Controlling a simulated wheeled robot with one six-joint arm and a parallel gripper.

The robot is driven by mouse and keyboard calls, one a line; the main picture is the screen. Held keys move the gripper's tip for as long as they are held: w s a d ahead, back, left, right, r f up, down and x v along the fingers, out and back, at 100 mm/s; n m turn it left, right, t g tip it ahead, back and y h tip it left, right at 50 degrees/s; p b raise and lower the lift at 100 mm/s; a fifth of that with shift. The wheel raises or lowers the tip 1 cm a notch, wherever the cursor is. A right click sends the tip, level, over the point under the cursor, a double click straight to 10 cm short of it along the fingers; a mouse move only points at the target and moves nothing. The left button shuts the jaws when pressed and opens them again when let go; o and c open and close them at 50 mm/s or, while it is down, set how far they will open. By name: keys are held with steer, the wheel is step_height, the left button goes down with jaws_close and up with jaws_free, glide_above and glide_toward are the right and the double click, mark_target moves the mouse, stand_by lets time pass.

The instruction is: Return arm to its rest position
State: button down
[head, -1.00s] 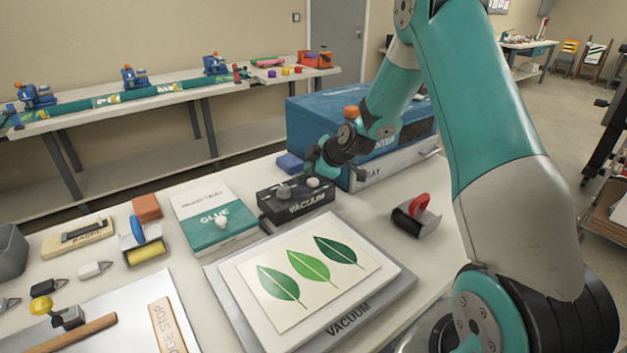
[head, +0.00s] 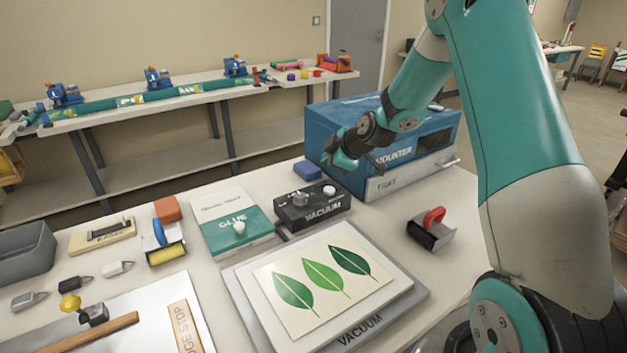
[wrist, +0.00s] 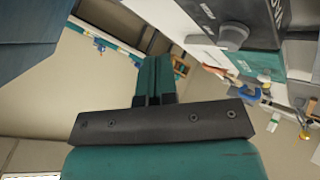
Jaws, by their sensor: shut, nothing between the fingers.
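My arm reaches in from the right in the head view. My gripper (head: 343,158) is raised above the bench, in front of the blue mounter box (head: 340,115) and above and behind the black vacuum control box (head: 312,208). In the wrist view my gripper (wrist: 154,75) shows two teal fingers pressed together with nothing between them. It touches nothing that I can see. The vacuum plate (head: 415,292) carries a sheet with three green leaves (head: 324,275).
A second bench (head: 150,107) stands along the back wall.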

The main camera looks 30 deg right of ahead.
steer(key=s+a+r+m+g+y, duration=0.1)
steer(key=s+a+r+g, duration=0.1)
steer(key=s+a+r, duration=0.45)
steer(key=s+a+r+m+g+y, duration=0.15)
steer(key=s+a, duration=0.25)
steer(key=a, duration=0.6)
steer(key=s+a+r+g, duration=0.1)
steer(key=s+a, duration=0.2)
steer(key=s, duration=0.5)
steer(key=s+a+r+m+g, duration=0.1)
steer(key=s+a+r+g, duration=0.1)
steer(key=s, duration=0.5)
steer(key=s+a+r+m+g, duration=0.1)
steer(key=s+a, duration=0.3)
steer(key=s, duration=0.4)
steer(key=shift+s+a+r+g, duration=0.25)
steer(key=shift+s+r+g, duration=0.1)
steer(key=shift+r+g, duration=0.2)
